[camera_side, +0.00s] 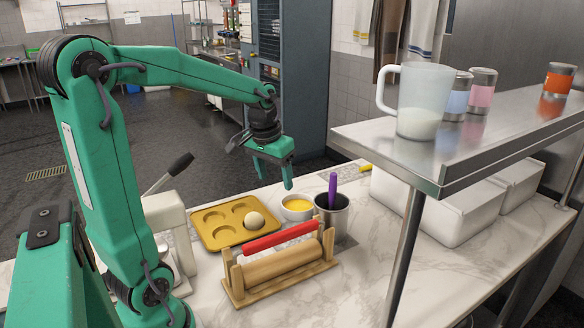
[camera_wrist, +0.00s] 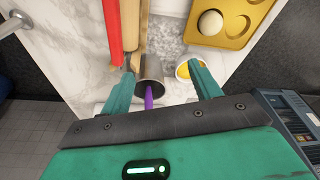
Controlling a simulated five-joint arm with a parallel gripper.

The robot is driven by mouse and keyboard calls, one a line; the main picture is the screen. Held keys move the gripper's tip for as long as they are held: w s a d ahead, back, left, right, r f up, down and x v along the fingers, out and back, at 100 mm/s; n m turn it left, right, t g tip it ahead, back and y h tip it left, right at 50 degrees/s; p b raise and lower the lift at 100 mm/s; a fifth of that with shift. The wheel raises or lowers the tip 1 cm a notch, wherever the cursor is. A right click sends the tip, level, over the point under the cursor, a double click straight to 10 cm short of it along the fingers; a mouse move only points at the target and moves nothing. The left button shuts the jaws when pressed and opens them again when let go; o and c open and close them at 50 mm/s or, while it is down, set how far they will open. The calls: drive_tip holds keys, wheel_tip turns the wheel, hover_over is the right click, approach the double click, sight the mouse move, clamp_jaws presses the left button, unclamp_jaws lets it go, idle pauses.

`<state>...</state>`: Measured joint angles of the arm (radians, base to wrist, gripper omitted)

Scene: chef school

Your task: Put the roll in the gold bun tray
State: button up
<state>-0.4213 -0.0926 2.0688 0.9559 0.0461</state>
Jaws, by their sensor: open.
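The roll (camera_side: 254,220), a pale round ball, sits in the right-hand cup of the gold bun tray (camera_side: 232,222) on the marble counter. Several other cups of the tray look empty. In the wrist view the roll (camera_wrist: 210,22) shows in the tray (camera_wrist: 214,42) at the top right.
A white bowl with yellow contents (camera_side: 297,207) and a metal cup (camera_side: 331,217) with a purple handle stand right of the tray. A wooden rack (camera_side: 236,282) with rolling pins lies in front. A metal shelf (camera_side: 470,150) overhangs the right; white bins (camera_side: 445,205) stand below it.

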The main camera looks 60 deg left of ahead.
drive_tip(key=s+d+r+m+t, duration=0.1)
drive_tip(key=s+d+m, duration=0.1)
drive_tip(key=s+d, duration=0.3)
drive_tip(key=s+d+r+m+t+h, duration=0.1)
drive_tip(key=s+d, duration=0.4)
drive_tip(key=d, duration=0.5)
drive_tip(key=shift+s+m+t, duration=0.35)
drive_tip(key=shift+m+t, duration=0.25)
drive_tip(key=shift+t, duration=0.1)
